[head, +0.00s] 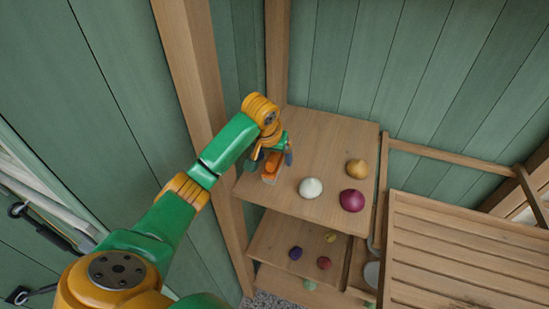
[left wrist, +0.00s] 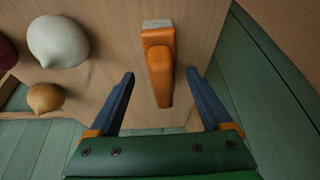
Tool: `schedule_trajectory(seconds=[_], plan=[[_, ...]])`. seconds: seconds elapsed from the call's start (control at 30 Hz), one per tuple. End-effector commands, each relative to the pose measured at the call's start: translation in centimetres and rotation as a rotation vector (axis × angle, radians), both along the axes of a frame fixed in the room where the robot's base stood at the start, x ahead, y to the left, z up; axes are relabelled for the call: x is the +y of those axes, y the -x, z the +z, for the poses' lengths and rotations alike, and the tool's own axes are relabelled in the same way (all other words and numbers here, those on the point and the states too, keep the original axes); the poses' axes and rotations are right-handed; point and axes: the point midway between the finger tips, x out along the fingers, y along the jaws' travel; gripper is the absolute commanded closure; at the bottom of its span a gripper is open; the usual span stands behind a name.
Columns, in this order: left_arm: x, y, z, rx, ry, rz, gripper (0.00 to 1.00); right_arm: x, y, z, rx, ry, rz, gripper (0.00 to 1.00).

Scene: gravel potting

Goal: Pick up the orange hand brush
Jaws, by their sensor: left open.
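The orange hand brush (left wrist: 159,72) lies on the wooden top shelf, its pale bristle end pointing up in the left wrist view and its handle end toward my gripper. In the head view the brush (head: 271,170) shows in part, at the shelf's left side under my left gripper (head: 272,158). In the left wrist view my left gripper (left wrist: 160,97) is open, with one dark blue finger on each side of the handle and a gap on both sides. I cannot tell its exact height over the shelf. My right gripper is not in view.
On the top shelf (head: 330,137) stand a white onion-shaped bulb (head: 310,188), a purple one (head: 352,200) and a tan one (head: 357,168). A lower shelf (head: 268,241) holds small coloured bulbs. A wooden post (head: 188,70) and green walls stand close to my left arm. A slatted bench (head: 450,250) is at right.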

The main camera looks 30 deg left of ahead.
Motion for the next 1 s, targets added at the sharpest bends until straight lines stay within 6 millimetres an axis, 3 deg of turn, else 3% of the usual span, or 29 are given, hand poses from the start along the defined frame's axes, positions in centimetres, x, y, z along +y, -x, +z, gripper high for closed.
schedule_trajectory(seconds=[0.27,0.57,1.0], plan=[[0.11,-0.31,-0.84,-0.001,-0.002,-0.001,0.18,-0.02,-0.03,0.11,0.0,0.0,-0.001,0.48],[0.11,-0.31,-0.81,-0.001,-0.002,-0.001,0.98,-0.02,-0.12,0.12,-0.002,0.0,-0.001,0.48],[0.43,-0.39,-0.02,-0.003,-0.002,0.0,1.0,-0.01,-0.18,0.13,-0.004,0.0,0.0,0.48]])
